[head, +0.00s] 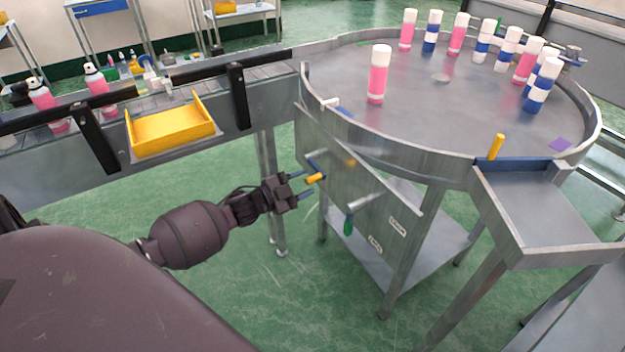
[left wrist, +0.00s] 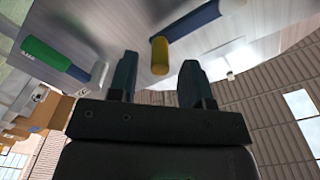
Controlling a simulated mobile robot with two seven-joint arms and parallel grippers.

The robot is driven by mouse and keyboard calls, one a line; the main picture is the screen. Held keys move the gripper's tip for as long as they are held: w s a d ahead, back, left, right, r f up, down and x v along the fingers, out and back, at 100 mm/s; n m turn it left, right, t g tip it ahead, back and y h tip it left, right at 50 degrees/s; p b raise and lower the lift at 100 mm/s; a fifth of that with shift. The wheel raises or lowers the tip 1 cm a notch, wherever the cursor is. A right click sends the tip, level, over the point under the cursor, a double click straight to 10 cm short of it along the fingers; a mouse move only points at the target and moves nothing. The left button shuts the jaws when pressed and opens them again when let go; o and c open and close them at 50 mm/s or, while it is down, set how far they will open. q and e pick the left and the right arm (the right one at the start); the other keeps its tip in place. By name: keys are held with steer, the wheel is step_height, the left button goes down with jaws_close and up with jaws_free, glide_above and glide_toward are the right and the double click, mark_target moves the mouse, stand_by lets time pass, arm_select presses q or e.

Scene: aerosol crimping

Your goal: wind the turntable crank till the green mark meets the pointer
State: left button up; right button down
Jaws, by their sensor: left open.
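The crank's yellow grip (head: 315,178) sticks out from the metal panel under the turntable (head: 440,110). In the left wrist view the yellow grip (left wrist: 159,55) sits at the end of a blue crank arm (left wrist: 207,20). My left gripper (head: 307,184) is open, its two fingers pointing at the panel. The grip lies between the fingers near their tips, with no clear contact. In the left wrist view the gripper (left wrist: 157,80) shows gaps on both sides of the grip. The green mark and the pointer cannot be told for certain. My right gripper is out of view.
A green-handled lever (head: 348,224) hangs from the panel, right of the crank. Several pink or blue cans (head: 379,75) stand on the turntable. A purple patch (head: 559,144) and a yellow peg (head: 496,146) are at the right. A conveyor with a yellow tray (head: 172,128) runs left.

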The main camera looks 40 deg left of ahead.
arm_select(q)
steer(key=shift+x, duration=1.45)
jaws_close()
